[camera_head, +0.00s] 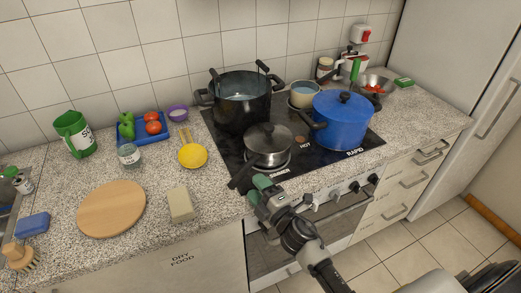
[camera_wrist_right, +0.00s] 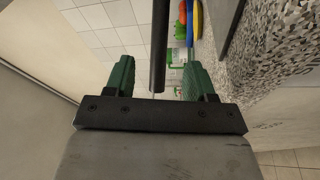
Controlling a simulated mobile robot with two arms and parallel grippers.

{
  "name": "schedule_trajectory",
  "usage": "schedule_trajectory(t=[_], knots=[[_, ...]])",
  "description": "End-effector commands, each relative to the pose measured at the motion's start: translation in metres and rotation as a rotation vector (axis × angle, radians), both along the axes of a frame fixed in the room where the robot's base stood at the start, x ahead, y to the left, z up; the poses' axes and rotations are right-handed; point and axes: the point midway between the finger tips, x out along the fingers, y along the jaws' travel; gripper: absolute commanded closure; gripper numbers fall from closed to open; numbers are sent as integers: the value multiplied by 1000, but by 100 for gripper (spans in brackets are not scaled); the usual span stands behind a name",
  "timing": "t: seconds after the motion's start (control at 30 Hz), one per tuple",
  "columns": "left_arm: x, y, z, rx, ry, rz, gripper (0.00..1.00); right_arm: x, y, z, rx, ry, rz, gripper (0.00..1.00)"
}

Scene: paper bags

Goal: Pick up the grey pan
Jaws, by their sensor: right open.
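The grey pan (camera_head: 268,155) with a lid sits on the front left of the black hob. Its dark handle (camera_head: 240,178) points toward the counter's front edge. My right gripper (camera_head: 257,188) is by the handle, its green fingers open. In the right wrist view a dark bar, which looks like the pan handle (camera_wrist_right: 159,40), stands between the two open fingers of the right gripper (camera_wrist_right: 159,72). It appears apart from both fingers. My left gripper is not in view.
A large black pot (camera_head: 240,112) stands behind the pan and a blue pot (camera_head: 343,122) to its right. The oven front is below.

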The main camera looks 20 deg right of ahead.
Motion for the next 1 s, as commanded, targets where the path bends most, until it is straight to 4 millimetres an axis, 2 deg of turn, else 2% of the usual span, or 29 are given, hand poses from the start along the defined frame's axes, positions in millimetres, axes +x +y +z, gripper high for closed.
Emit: schedule_trajectory(t=[0.1, 0.27, 0.6, 0.87, 0.9, 1.0], knots=[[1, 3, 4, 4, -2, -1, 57, 16, 4, 3, 1, 0, -1, 45], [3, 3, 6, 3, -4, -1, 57, 27, 6, 3, 3, 2, 0, 45], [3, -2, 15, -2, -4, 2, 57, 71, 13, 7, 3, 2, 0, 45], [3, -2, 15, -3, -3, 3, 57, 74, 14, 6, 2, 3, 0, 45], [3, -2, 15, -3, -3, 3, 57, 74, 14, 6, 2, 3, 0, 47], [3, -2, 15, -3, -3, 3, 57, 74, 14, 6, 2, 3, 0, 62]])
